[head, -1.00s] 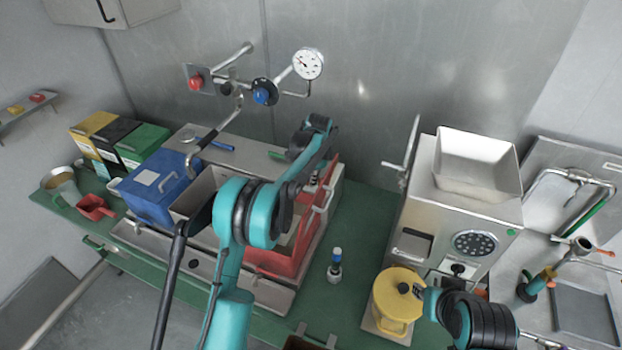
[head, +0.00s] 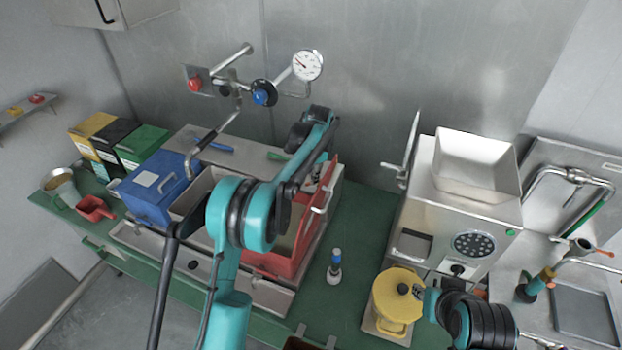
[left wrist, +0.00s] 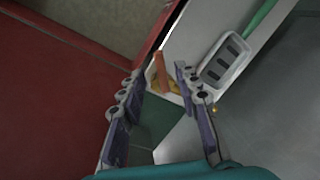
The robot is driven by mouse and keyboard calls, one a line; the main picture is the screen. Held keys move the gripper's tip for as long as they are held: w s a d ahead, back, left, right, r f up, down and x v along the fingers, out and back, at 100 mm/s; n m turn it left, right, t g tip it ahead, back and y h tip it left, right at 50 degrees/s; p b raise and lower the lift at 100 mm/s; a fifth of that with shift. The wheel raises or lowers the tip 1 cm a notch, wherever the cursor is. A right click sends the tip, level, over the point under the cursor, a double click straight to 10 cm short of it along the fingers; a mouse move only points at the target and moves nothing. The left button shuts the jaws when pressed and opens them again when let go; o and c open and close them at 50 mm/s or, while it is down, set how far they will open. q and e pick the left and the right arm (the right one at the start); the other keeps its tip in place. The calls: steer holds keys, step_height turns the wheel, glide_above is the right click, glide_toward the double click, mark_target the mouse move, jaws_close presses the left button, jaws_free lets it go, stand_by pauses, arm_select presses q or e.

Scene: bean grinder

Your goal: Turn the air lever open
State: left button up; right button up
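A small orange lever (left wrist: 161,72) with a yellow, brass-like part beside it shows in the left wrist view, by the edge of a pale metal housing. I take it to be the air lever; in the head view I cannot make it out. My left gripper (left wrist: 160,78) is open, its two fingers on either side of the lever in the picture; I cannot tell whether they touch it. In the head view my left gripper (head: 318,178) hangs at the red panel, partly hidden by my arm. My right gripper (head: 417,291) is by the black knob of a yellow canister (head: 395,306); its fingers are unclear.
The red panel (left wrist: 55,110) fills the left of the left wrist view. A slotted tray-like part (left wrist: 225,60) lies right of the fingers. Wall pipes carry a gauge (head: 307,65) and a blue knob (head: 260,97). A steel grinder (head: 455,215) stands right.

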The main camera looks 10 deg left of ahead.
arm_select(q)
step_height(320, 180, up, 8)
steer(key=s+d, duration=0.1)
steer(key=shift+s+r, duration=0.2)
steer(key=shift+r, duration=0.05)
